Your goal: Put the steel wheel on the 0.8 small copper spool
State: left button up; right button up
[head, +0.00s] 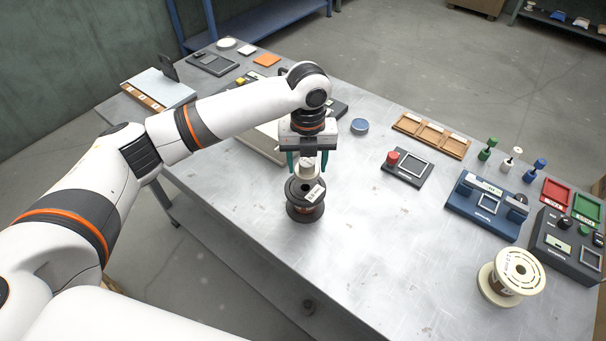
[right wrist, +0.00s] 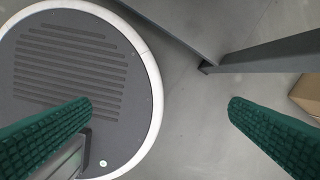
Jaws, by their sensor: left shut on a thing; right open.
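My left gripper (head: 307,160) points down with its green fingers shut on a small pale round piece, which I take to be the steel wheel (head: 307,174). Directly below it stands a small spool (head: 305,211) with dark flanges and a white label, upright on the table. The held wheel is at or just above the spool's top; I cannot tell whether they touch. The fingers partly hide the wheel. In the right wrist view my right gripper (right wrist: 160,104) is open and empty, away from the tabletop objects.
A larger cream-flanged spool (head: 512,277) stands at the table's right. Behind are a blue device (head: 486,207), a dark scale (head: 566,245), a pad with a red knob (head: 407,168), a wooden tray (head: 432,135) and a blue round tin (head: 359,126). The front middle of the table (head: 390,250) is clear.

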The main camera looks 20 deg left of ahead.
aim_at(306, 176)
pick_arm(q)
jog(key=shift+f, duration=0.45)
jog(key=shift+a+f, duration=0.1)
jog(key=shift+f, duration=0.2)
notch_tip(306, 176, down, 3)
jog(key=shift+a+f+p, duration=0.1)
jog(key=shift+p, duration=0.35)
jog(key=shift+f, duration=0.2)
pick_arm(e)
jog(key=shift+s+a+r, duration=0.3)
jog(key=shift+s+r, duration=0.2)
jog(key=shift+s, duration=0.2)
pick_arm(q)
jog(key=o, duration=1.1)
jog(key=shift+o, duration=0.3)
pick_arm(e)
jog(key=shift+d, duration=0.35)
